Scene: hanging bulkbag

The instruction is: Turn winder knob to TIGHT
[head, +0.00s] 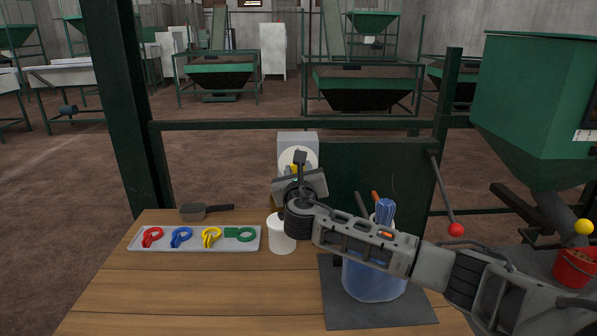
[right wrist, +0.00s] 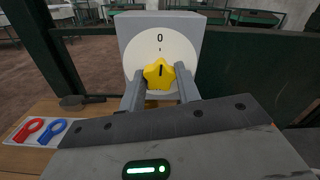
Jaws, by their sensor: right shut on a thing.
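The winder is a grey box (right wrist: 160,30) with a round white dial (right wrist: 137,60); it also shows in the head view behind my gripper, as a grey box (head: 298,138). A yellow lobed knob (right wrist: 158,72) sits at the dial's centre. The black line on the knob points up towards the "0" mark. I see no TIGHT marking; the lower dial is hidden by the knob and fingers. My right gripper (right wrist: 160,86) is shut on the knob, one finger on each side. In the head view the right arm hides most of the knob. My left gripper is out of view.
On the wooden table (head: 200,290) are a grey tray (head: 195,247) with coloured clips, a white cup (head: 281,240), a scoop (head: 193,211) and a bluish container (head: 374,283) behind my right arm. A lever with a red ball (head: 456,230) stands to the right.

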